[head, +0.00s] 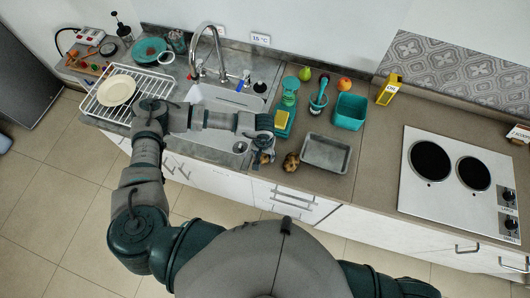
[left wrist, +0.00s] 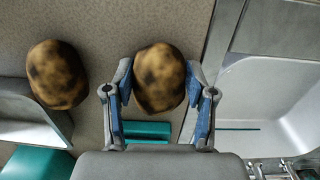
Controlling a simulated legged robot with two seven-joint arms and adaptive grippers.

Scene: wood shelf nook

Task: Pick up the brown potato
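Two brown, dark-blotched potatoes lie on the grey counter near its front edge. One potato (head: 265,157) is at my left gripper (head: 257,155), partly hidden by it in the head view. In the left wrist view this potato (left wrist: 160,77) shows between the two blue-padded fingers of the left gripper (left wrist: 159,72). The fingers are spread, with a narrow gap beside the potato. The other potato (head: 291,162) lies to the right, next to the metal tray; it shows at the left of the left wrist view (left wrist: 57,74). My right gripper is out of view.
A grey metal tray (head: 326,153) stands right of the potatoes. Behind are a green scale (head: 287,100), a teal bin (head: 350,111), a pear (head: 305,73) and an orange fruit (head: 345,84). The sink (head: 225,98) is left, the cooktop (head: 455,188) right.

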